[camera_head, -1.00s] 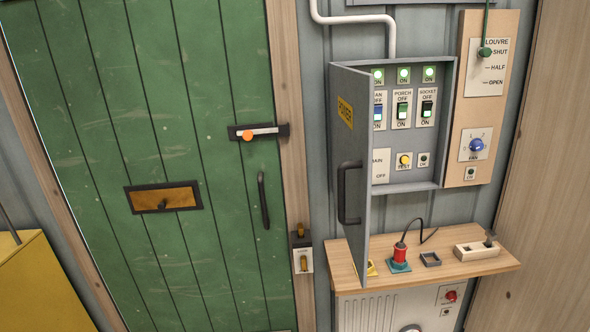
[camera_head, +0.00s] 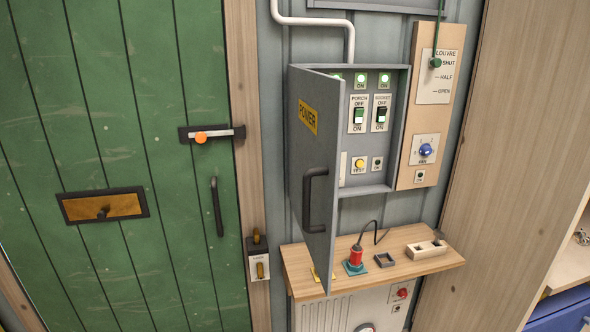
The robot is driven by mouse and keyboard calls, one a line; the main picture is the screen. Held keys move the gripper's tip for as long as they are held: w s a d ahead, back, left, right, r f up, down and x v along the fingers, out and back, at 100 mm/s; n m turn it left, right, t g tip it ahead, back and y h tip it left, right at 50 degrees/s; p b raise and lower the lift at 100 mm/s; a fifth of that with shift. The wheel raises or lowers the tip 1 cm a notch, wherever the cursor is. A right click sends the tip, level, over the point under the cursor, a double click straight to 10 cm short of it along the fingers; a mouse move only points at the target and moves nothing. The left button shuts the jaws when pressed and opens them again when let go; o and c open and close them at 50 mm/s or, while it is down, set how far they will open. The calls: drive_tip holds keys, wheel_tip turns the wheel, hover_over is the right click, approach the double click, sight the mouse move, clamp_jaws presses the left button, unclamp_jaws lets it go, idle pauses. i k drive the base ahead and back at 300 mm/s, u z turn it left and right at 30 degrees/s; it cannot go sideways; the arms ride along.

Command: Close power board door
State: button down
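The grey power board door (camera_head: 318,150) stands open, hinged at the left side of the power board (camera_head: 398,130) and swung out toward me. It carries a yellow POWER label (camera_head: 308,119) and a dark D-shaped handle (camera_head: 309,200) on its outer face. Inside the board I see green lamps, the PORCH and SOCKET switches and a yellow TEST button (camera_head: 359,164). The door hides the left part of the board's inside. My gripper is not in view.
A wooden shelf (camera_head: 440,264) below the board holds a red plug and small blocks. A louvre and fan panel (camera_head: 421,120) is mounted just right. The green door (camera_head: 110,120) fills the left. A wooden side panel (camera_head: 515,130) stands at the right.

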sight(318, 98)
drive_tip(key=i, duration=0.9)
drive_tip(key=z, duration=0.05)
